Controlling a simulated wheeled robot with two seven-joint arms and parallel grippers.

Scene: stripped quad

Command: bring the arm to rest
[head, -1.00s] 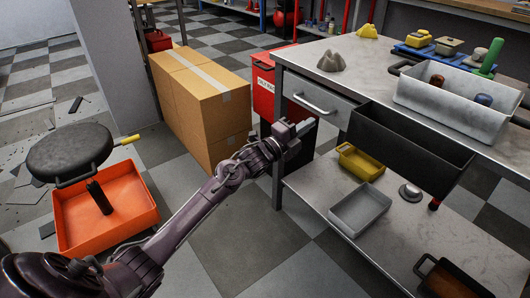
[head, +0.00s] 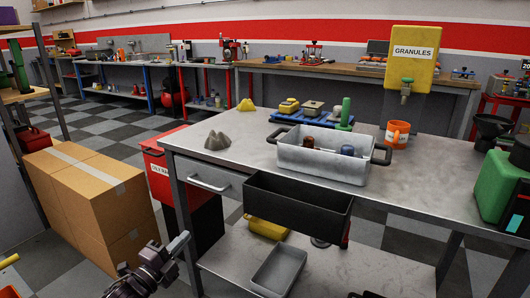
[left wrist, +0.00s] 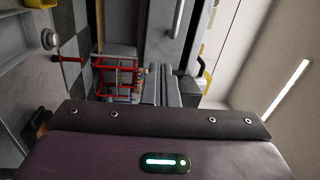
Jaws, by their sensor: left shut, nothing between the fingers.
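My left gripper (head: 180,243) shows low in the head view, in front of the workbench's left front leg and below the closed drawer (head: 222,188). Its dark arm comes in from the bottom edge. Its fingers are together, with nothing between them. In the left wrist view the two grey fingers (left wrist: 161,86) lie side by side beyond the dark wrist housing. My right gripper is not in either view now.
The metal workbench (head: 400,190) carries a grey tub (head: 320,165). A grey tray (head: 278,272) lies on the lower shelf. Cardboard boxes (head: 85,200) and a red bin (head: 165,170) stand left. Checkered floor lies between.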

